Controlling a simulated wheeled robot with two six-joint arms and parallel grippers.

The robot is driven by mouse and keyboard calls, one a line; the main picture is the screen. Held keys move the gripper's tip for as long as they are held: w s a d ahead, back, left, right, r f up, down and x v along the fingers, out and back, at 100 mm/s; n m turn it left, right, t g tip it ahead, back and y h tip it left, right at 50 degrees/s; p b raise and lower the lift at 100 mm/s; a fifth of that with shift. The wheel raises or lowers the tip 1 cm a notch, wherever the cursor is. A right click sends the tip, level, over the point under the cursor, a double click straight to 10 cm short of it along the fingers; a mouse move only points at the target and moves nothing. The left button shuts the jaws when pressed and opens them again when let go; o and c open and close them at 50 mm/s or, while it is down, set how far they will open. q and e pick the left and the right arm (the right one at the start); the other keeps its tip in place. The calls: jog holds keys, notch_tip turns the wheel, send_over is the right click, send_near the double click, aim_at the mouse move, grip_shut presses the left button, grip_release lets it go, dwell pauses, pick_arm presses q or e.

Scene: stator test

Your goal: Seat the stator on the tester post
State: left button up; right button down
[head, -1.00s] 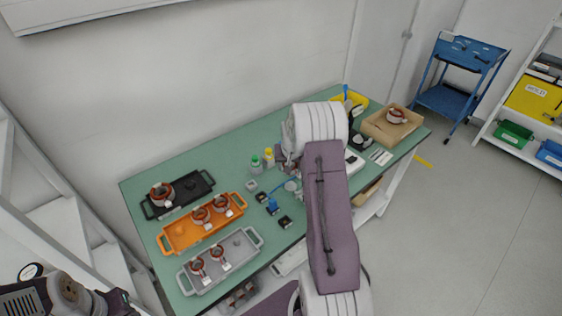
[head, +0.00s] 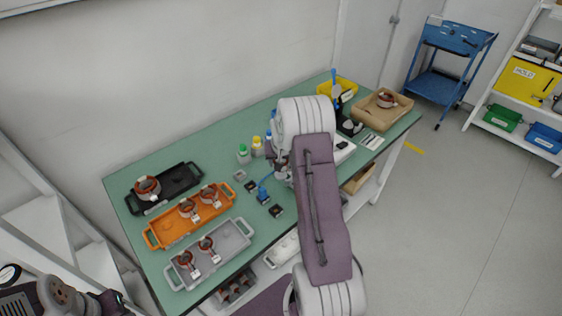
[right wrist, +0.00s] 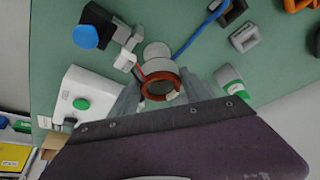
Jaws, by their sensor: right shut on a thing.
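My right gripper (right wrist: 163,92) is shut on a copper-wound stator ring (right wrist: 160,86), held between its two grey fingers. A pale round post-like part (right wrist: 157,52), likely the tester post, shows just beyond the ring in the right wrist view. Ring and post overlap there, and I cannot tell whether they touch. In the head view my right gripper (head: 282,168) is over the bench's middle, partly behind my arm, and the held stator cannot be made out. My left gripper's fingers are not visible.
Other stators sit in the black tray (head: 186,176), orange tray (head: 165,232), grey tray (head: 236,243) and cardboard box (head: 402,108). Bottles (head: 243,154) stand close behind my right gripper. A white box with a green button (right wrist: 95,88) and a blue cable (right wrist: 200,32) are near it.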

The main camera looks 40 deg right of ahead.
jog(key=shift+f+b, duration=0.9)
jog(key=shift+f, duration=0.25)
jog(key=shift+f, duration=0.15)
jog(key=shift+f+b, duration=0.4)
jog(key=shift+c, duration=2.1)
grip_release()
